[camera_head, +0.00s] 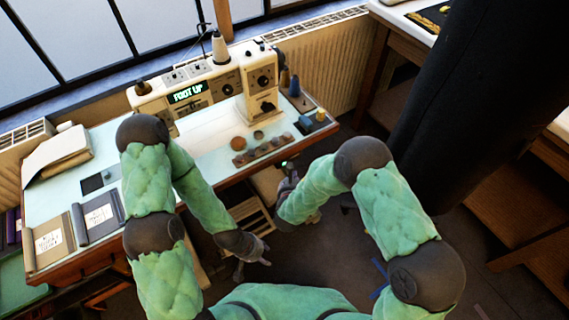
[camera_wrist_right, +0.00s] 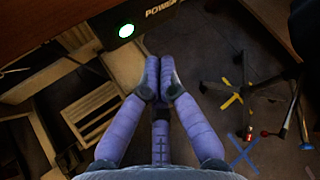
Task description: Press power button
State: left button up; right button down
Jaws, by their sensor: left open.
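The round power button (camera_wrist_right: 126,31) glows green on a dark box labelled POWER (camera_wrist_right: 160,11) at the top of the right wrist view. The box sits under the table edge. My right gripper (camera_wrist_right: 158,62) has its two fingers together, with nothing visible between them. In that view its tips appear below and right of the button; contact cannot be made out. In the head view my right gripper (camera_head: 288,178) is by the table's front edge. My left gripper (camera_head: 262,258) is open and empty, lower and in front of the table.
A cream sewing machine (camera_head: 228,84) with a display reading "FOOT UP" (camera_head: 187,92) stands on the table (camera_head: 100,150). Folders (camera_head: 95,217) lie at the table's left. A black upright form (camera_head: 450,110) stands at right. A wheeled stand (camera_wrist_right: 250,90) is on the floor.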

jog(key=shift+s+d, duration=0.55)
jog(key=shift+s, duration=0.25)
jog(key=shift+s+d, duration=0.55)
jog(key=shift+s, duration=0.25)
